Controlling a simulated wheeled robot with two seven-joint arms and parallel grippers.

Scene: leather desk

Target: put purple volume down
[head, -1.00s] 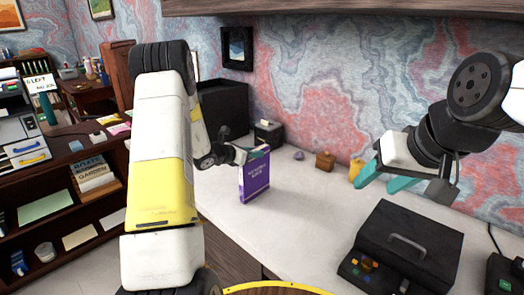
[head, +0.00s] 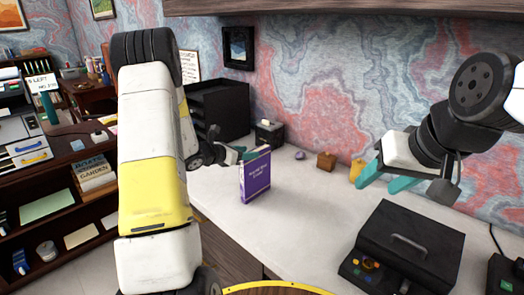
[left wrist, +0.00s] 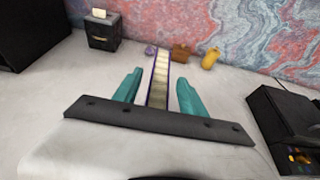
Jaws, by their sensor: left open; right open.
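The purple volume (head: 256,177) stands upright on the pale counter (head: 310,215), its cover facing the head camera. In the left wrist view the book (left wrist: 159,78) shows as a narrow edge of pale pages between purple covers. My left gripper (left wrist: 158,92) is open, with a teal finger on each side of the book and a gap on both sides. In the head view the left gripper (head: 238,151) is at the book's upper left, partly hidden by my arm. My right gripper (head: 385,176) is open and empty above the counter at the right.
A black case with a handle (head: 408,245) sits at the front right. A small wooden box (head: 326,161), a yellow object (head: 356,171) and a small purple-grey item (head: 299,155) stand near the wall. Black trays (head: 220,108) are behind the book. Counter between book and case is clear.

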